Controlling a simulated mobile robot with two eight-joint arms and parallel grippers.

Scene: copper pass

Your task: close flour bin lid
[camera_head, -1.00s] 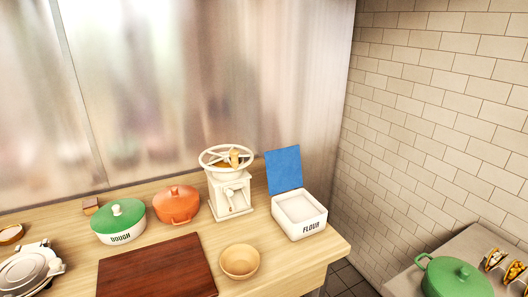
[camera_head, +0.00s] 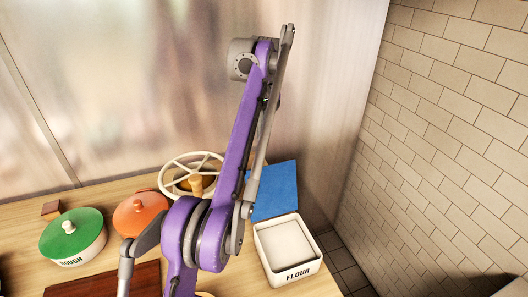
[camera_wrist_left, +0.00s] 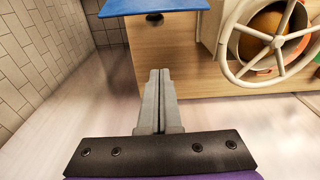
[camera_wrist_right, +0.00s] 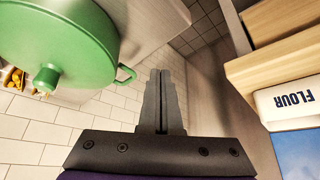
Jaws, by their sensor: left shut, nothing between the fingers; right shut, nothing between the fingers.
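The white flour bin (camera_head: 290,272) stands at the right end of the bench, and its inside shows from above. Its blue lid (camera_head: 275,192) is open, tilted up at the back edge. The left wrist view shows the lid (camera_wrist_left: 150,6) at the top. My left gripper (camera_wrist_left: 160,72) is shut and empty, apart from the lid, its fingers pointing towards the bench side. In the head view my purple arm hides where it is. My right gripper (camera_wrist_right: 160,72) is shut and empty, to one side of the bin (camera_wrist_right: 295,101) and lid (camera_wrist_right: 300,150).
A grinder with a spoked wheel (camera_head: 176,172) stands left of the bin, partly behind my arm. An orange pot (camera_head: 140,214) and a green-lidded dough pot (camera_head: 72,236) stand further left. A green pot (camera_wrist_right: 60,40) is close to my right gripper. A tiled wall (camera_head: 450,130) bounds the right.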

